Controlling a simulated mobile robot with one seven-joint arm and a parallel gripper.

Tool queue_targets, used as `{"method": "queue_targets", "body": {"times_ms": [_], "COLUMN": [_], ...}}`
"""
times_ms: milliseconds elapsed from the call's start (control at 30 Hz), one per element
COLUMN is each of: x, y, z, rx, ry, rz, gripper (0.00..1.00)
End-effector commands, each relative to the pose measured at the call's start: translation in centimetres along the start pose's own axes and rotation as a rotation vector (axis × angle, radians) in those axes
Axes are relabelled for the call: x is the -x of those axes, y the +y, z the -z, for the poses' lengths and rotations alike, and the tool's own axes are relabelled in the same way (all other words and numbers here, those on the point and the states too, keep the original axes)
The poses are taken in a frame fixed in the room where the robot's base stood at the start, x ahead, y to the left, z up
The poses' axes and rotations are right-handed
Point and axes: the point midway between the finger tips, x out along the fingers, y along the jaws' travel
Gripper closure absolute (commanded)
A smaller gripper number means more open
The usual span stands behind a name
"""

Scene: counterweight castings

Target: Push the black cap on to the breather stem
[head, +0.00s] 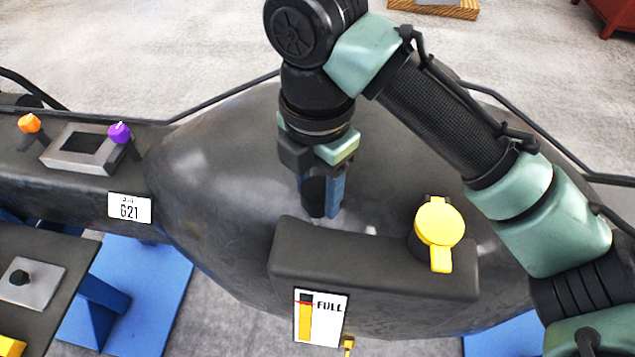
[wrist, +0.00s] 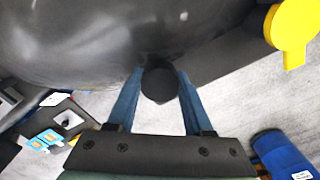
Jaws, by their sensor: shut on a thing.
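The black cap (head: 313,198) is a dark round piece held between the two blue fingers of my gripper (head: 321,208). In the wrist view the cap (wrist: 160,84) shows as a dark disc between the fingertips of my gripper (wrist: 160,73), with a finger on each side. The fingers point down over the dark grey casting (head: 225,165), behind its raised block (head: 375,262). I cannot pick out the breather stem for sure; it may be hidden by the cap or fingers. I cannot tell whether the cap touches anything below it.
A yellow cap (head: 439,225) with a tab stands on the block, right of my gripper. A panel with an orange knob (head: 29,123) and a purple knob (head: 119,132) lies left. A grey plate with a black knob (head: 20,277) is lower left. A bent black rail (head: 225,97) runs behind the casting.

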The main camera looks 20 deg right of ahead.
Motion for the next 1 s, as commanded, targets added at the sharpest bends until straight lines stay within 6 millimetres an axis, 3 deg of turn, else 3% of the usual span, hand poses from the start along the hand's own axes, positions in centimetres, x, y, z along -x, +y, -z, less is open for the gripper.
{"method": "queue_targets", "body": {"times_ms": [800,833,1000], "x": [-2.1,-2.1,-2.0], "y": [0.0,0.0,0.0], "z": [0.0,0.0,0.0], "rx": [0.000,0.000,0.000], "ry": [-0.001,-0.001,-0.001], "rz": [0.000,0.000,0.000], "gripper": [0.89,0.47,0.16]}}
